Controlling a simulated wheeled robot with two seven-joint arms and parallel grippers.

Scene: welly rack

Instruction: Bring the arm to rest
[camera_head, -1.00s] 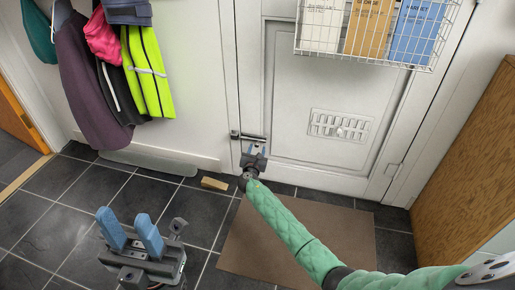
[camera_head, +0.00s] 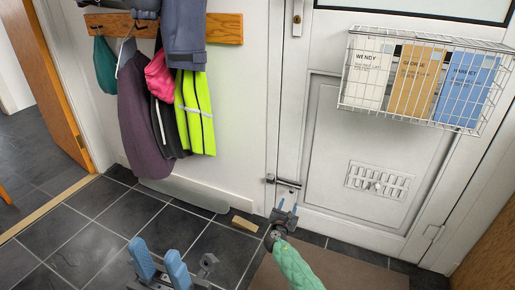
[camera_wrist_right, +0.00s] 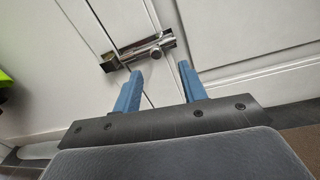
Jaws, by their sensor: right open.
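My right gripper (camera_head: 286,206) is at the end of the green-sleeved arm, low in front of the white door (camera_head: 334,139). In the right wrist view its two blue fingers (camera_wrist_right: 158,88) stand apart with nothing between them. A metal bolt (camera_head: 284,181) on the door shows just beyond the fingertips, and in the right wrist view the bolt (camera_wrist_right: 137,54) looks apart from them. My left gripper (camera_head: 158,259) is at the bottom of the head view, its blue fingers apart and empty.
A wire basket (camera_head: 400,112) with several labelled packets hangs on the door above a vent (camera_head: 379,181). Coats (camera_head: 143,120) hang from a wooden rack (camera_head: 222,27) at left. A wooden wedge (camera_head: 244,224) lies on the tiles near a brown mat (camera_head: 330,270).

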